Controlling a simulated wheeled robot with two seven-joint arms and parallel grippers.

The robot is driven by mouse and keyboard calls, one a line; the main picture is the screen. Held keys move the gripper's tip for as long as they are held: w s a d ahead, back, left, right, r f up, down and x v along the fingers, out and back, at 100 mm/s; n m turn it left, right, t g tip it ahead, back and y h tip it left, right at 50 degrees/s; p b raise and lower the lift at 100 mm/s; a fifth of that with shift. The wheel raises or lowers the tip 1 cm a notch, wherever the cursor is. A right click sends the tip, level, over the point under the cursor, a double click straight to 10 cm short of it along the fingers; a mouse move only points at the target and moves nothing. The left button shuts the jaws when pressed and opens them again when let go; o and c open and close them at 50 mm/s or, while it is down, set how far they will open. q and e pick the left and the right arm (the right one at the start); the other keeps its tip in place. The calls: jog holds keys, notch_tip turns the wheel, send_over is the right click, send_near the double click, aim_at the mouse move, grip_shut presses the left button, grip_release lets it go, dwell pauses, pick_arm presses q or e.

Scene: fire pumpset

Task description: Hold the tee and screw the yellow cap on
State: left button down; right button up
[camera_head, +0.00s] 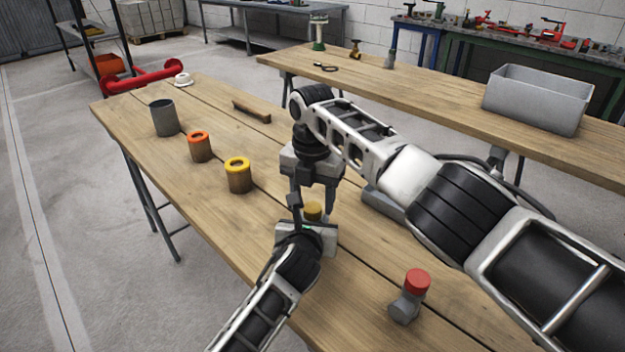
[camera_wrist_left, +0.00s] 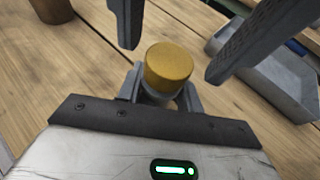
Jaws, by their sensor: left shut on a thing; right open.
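The yellow cap (camera_head: 313,211) sits upright on top of the tee; it shows clearly in the left wrist view (camera_wrist_left: 168,67). My left gripper (camera_wrist_left: 160,95) is shut on the grey tee (camera_wrist_left: 154,97), just below the cap. The tee is mostly hidden by the fingers and cap. My right gripper (camera_head: 312,196) points down above the cap, open, with its fingers apart. In the left wrist view those fingers (camera_wrist_left: 172,55) stand on either side beyond the cap, with visible gaps. How far the cap is threaded cannot be told.
A red-capped grey fitting (camera_head: 416,283) stands at front right. Yellow-rimmed (camera_head: 239,180), orange-rimmed (camera_head: 200,150) and grey (camera_head: 164,118) cups stand at left. A wooden block (camera_head: 252,111) lies behind. A grey tray (camera_wrist_left: 281,85) is close on the right. Table between is clear.

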pick_arm(q)
jog(key=shift+a+f, duration=0.1)
jog(key=shift+f, duration=0.1)
pick_arm(e)
jog(key=shift+f, duration=0.85)
jog(key=shift+c, duration=0.3)
jog(key=c, duration=0.9)
jog(key=o, duration=1.1)
jog(key=shift+c, duration=0.2)
jog(key=shift+r, duration=0.1)
jog(key=shift+r, duration=2.2)
jog(key=o, duration=0.6)
jog(key=shift+c, duration=0.2)
